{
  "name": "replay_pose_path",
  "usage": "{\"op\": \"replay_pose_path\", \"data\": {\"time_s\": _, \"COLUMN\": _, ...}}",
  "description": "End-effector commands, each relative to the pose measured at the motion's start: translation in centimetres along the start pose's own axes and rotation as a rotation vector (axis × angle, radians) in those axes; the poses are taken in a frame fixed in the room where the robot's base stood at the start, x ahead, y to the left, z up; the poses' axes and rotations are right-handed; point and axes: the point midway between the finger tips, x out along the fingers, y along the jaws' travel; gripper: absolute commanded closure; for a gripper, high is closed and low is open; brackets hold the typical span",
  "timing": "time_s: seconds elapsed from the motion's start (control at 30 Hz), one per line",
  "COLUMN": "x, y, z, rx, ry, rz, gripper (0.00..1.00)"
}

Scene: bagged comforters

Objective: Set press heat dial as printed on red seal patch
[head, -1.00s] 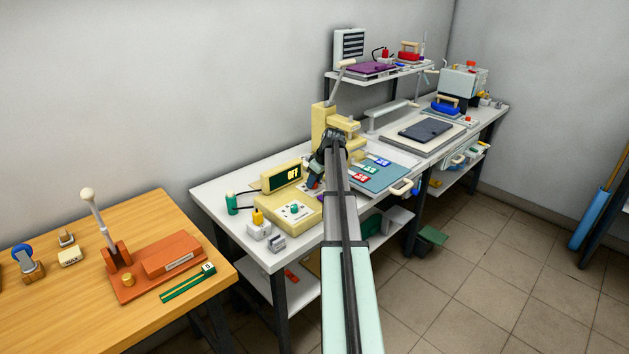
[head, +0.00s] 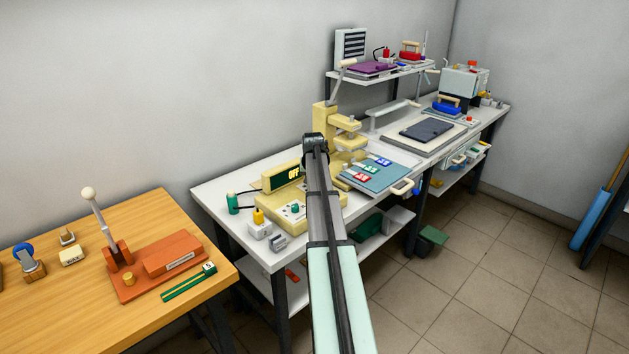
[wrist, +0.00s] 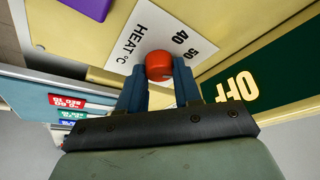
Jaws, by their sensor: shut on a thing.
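The heat dial is a red knob (wrist: 159,65) on a white panel marked "HEAT °C", with 40 and 50 readable in the wrist view. My gripper (wrist: 160,88) has its blue fingers shut on this knob. The knob's pointer and the rest of the scale are hidden. In the head view my arm covers the gripper and the knob. The red seal patch (head: 361,177) lies on a blue board (head: 383,180) with a green and a blue patch; it also shows in the wrist view (wrist: 80,102), upside down, its print too small to read surely.
The cream control box (head: 270,213) carries a display reading "OFF" (head: 293,174) and a green knob (head: 295,208). The cream press (head: 325,118) stands behind. A purple block (wrist: 88,8) is near the panel in the wrist view. A wooden table (head: 60,310) is at left.

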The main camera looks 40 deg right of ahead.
Motion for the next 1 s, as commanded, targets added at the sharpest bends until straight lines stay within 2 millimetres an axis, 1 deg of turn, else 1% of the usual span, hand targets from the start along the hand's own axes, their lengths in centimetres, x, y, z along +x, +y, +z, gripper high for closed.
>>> {"op": "replay_pose_path", "data": {"time_s": 0.2, "x": 0.01, "y": -0.13, "z": 0.06, "rx": 0.161, "ry": -0.003, "rz": 0.067, "gripper": 0.97}}
{"op": "replay_pose_path", "data": {"time_s": 0.5, "x": 0.03, "y": -0.25, "z": 0.06, "rx": 0.307, "ry": -0.003, "rz": 0.127, "gripper": 0.97}}
{"op": "replay_pose_path", "data": {"time_s": 0.73, "x": 0.03, "y": -0.25, "z": 0.10, "rx": 0.355, "ry": -0.005, "rz": 0.146, "gripper": 0.97}}
{"op": "replay_pose_path", "data": {"time_s": 1.0, "x": 0.03, "y": -0.25, "z": 0.13, "rx": 0.363, "ry": -0.006, "rz": 0.149, "gripper": 0.97}}
